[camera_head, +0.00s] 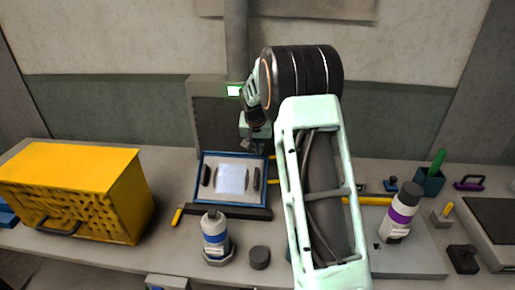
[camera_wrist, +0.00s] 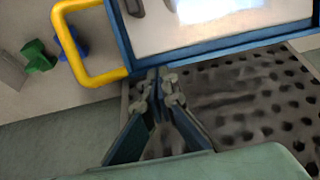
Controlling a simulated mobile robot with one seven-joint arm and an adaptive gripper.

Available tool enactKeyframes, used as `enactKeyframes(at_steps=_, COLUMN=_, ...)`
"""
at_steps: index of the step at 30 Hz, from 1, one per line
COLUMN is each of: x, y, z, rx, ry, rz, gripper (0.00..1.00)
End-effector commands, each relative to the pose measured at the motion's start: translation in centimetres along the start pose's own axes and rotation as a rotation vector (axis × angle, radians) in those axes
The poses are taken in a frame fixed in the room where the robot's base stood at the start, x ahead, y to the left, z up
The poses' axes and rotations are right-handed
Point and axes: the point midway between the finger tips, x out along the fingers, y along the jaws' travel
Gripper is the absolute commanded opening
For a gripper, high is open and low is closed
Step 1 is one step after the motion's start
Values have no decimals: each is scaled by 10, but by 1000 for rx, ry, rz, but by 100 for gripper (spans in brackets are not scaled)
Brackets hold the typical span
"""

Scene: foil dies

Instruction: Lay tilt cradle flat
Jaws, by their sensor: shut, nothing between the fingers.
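The tilt cradle looks to be the blue-framed tray (camera_head: 199,180) with a pale sheet (camera_head: 232,179) and dark side blocks, left of my arm in the head view. How far it tilts I cannot tell. In the wrist view its blue frame (camera_wrist: 225,45) crosses the top, with a yellow handle (camera_wrist: 66,40) at the left. My gripper (camera_head: 257,148) is at the frame's far right corner, partly hidden by my arm. In the wrist view my gripper (camera_wrist: 160,82) is shut and empty, its tips close against the frame's edge; contact is unclear.
A dark perforated panel (camera_head: 216,125) stands behind the frame, and a perforated surface (camera_wrist: 245,100) shows in the wrist view. A yellow crate (camera_head: 75,165) stands left. A white bottle (camera_head: 215,232) and a dark puck (camera_head: 259,257) stand in front. A purple-banded bottle (camera_head: 401,212) stands right.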

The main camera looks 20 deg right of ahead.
Motion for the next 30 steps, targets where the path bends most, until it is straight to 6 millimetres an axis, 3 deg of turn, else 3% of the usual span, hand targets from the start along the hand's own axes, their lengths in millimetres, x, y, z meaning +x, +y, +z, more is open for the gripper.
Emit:
enactKeyframes(at_steps=18, x=64, y=0, z=-6, rx=0, ry=1, rz=1, gripper=0)
enactKeyframes(at_steps=30, x=94, y=0, z=-4, rx=0, ry=1, rz=1, gripper=0)
